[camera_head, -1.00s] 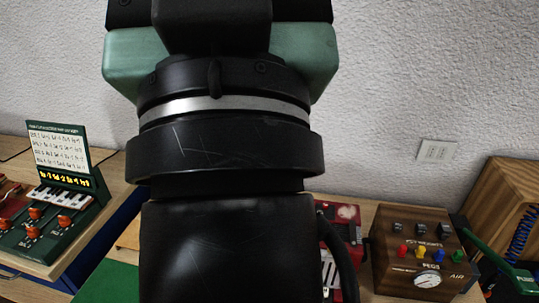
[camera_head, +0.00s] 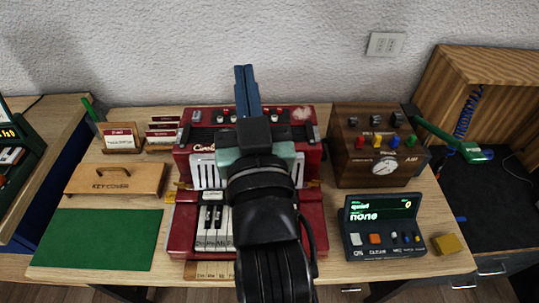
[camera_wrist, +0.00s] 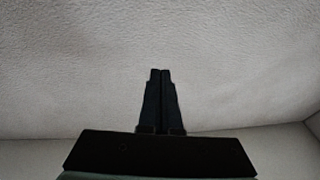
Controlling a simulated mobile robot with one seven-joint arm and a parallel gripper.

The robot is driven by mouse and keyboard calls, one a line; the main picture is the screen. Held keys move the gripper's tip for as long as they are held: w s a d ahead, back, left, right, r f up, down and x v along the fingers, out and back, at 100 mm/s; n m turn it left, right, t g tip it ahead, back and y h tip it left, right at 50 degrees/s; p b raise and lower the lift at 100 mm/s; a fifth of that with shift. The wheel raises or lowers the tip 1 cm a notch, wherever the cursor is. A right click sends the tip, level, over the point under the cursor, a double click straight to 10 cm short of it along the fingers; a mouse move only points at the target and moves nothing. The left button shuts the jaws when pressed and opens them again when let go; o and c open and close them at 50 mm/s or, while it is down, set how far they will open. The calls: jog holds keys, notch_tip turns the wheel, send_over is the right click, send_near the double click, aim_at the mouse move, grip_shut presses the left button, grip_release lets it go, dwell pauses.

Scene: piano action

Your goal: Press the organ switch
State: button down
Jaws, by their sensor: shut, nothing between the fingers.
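The red organ (camera_head: 178,232), with white keys and a white grille, stands in the middle of the table in the head view. Its top panel has a row of small knobs or switches (camera_head: 221,116); I cannot tell which one is the organ switch. My arm covers the organ's right middle part, including many of its keys. My gripper (camera_head: 245,70) is shut and empty, its blue fingers appearing beyond the organ's back edge, against the wall in the picture. In the wrist view the dark shut fingers (camera_wrist: 160,75) show only pale wall behind them.
A wooden box (camera_head: 345,170) with coloured pegs and a dial stands right of the organ, with a dark display console (camera_head: 383,242) in front. A yellow block (camera_head: 447,244) lies beside the console. A wooden key cover (camera_head: 117,180) and green mat (camera_head: 95,240) lie left.

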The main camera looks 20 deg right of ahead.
jog(key=s+d+f+g+b, duration=0.1)
jog(key=s+d+f+g, duration=0.1)
jog(key=f, duration=1.1)
jog(key=s+d+f+m+g+h+b, duration=0.1)
jog(key=s+d+f+g, duration=0.2)
jog(key=f, duration=1.1)
jog(key=shift+s+f+g+b, duration=0.15)
jog(key=shift+s+g+b, duration=0.25)
jog(key=shift+s, duration=0.7)
jog(key=x, duration=0.9)
jog(key=shift+w, duration=0.4)
notch_tip(320, 180, down, 3)
jog(key=shift+w+d+f, duration=0.1)
jog(key=shift+f, duration=0.45)
jog(key=shift+b, duration=0.3)
